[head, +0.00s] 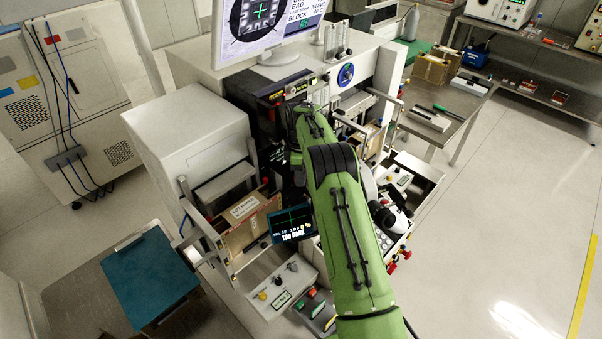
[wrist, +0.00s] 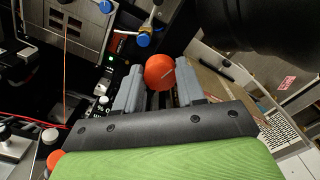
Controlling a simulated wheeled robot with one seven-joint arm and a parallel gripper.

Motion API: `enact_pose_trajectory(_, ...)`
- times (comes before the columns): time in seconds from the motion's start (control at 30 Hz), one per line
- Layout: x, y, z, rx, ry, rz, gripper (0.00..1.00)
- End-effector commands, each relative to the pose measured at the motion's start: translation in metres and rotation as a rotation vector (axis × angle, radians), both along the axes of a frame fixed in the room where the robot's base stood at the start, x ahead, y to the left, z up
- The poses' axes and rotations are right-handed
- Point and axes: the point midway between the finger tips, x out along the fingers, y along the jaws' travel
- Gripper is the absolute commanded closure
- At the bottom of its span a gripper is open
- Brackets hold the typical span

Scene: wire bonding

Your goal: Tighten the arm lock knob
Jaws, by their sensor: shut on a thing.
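The arm lock knob (wrist: 160,68), a round orange-red knob with a pale line on its face, is in the upper middle of the wrist view. My gripper (wrist: 159,76) has its two grey fingers on either side of the knob and is shut on it. In the head view my green arm reaches into the front of the wire bonding machine (head: 195,128). The gripper and the knob cannot be made out there, hidden by the arm and the machine.
A small screen reading "TOO DARK" (head: 291,224) is left of my arm. A large monitor (head: 262,25) stands on top. Blue knobs (wrist: 144,39) and a second orange knob (wrist: 56,158) lie close around the gripper. Open floor (head: 500,210) is at right.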

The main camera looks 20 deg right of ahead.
Motion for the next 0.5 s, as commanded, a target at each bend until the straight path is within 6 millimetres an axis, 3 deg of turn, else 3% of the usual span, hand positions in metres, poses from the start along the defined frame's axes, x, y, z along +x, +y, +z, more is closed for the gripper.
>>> enact_pose_trajectory(0.5, 0.0013, 0.0016, 0.0024, 0.001, -0.006, -0.428, 0.92)
